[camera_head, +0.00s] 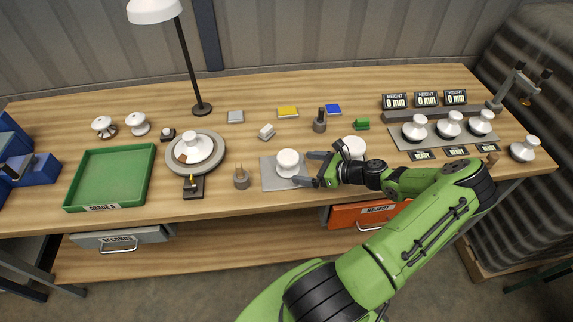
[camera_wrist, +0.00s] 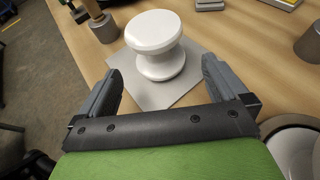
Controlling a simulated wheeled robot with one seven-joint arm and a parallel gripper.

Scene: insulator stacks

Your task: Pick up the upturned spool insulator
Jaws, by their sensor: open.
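A white spool insulator (camera_head: 288,160) stands on a grey square plate (camera_head: 270,181) at the front middle of the bench. In the wrist view the spool (camera_wrist: 154,34) is upright, with a wide top, a narrower waist and a lower flange on the grey plate (camera_wrist: 151,95). My gripper (camera_head: 306,168) is open and empty, just right of the spool in the head view. In the wrist view my gripper's fingertips (camera_wrist: 160,66) are spread wider than the spool, which lies ahead of and between them, seemingly untouched.
More white insulators stand at the left (camera_head: 138,123), on a round turntable (camera_head: 214,168), behind my gripper (camera_head: 353,147) and on the right-hand plate (camera_head: 400,142). A brown peg post (camera_head: 241,180) stands left of the spool's plate. A green tray (camera_head: 110,178) is farther left.

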